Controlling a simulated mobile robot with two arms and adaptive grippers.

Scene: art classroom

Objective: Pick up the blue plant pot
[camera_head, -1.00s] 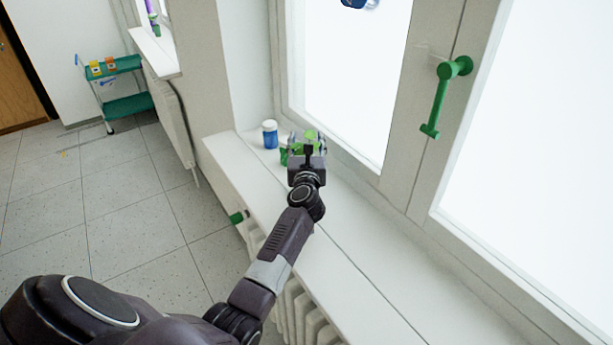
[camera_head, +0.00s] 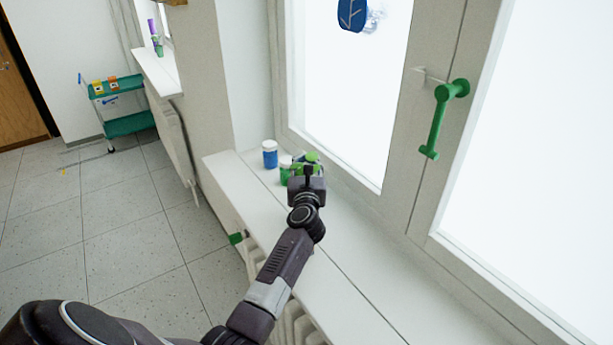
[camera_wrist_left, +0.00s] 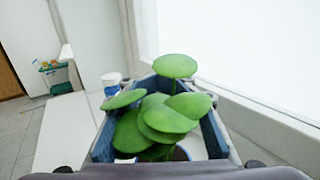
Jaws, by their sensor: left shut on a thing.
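A potted plant with round green leaves (camera_wrist_left: 165,118) fills the middle of the left wrist view, between the two fingers of my left gripper. A small part of its dark blue pot (camera_wrist_left: 181,154) shows below the leaves; the rest of the pot is hidden. In the head view, my left gripper (camera_head: 307,170) is over the white windowsill and covers the pot; only some leaves (camera_head: 311,157) show beyond it. The gripper is shut on the pot. I cannot tell whether the pot touches the sill. My right gripper is not in view.
A blue jar with a white lid (camera_head: 270,154) and a green jar (camera_head: 286,170) stand on the windowsill (camera_head: 365,297) close to my left gripper. The window (camera_head: 345,90) is to the right, with a green handle (camera_head: 437,118). The near part of the sill is clear.

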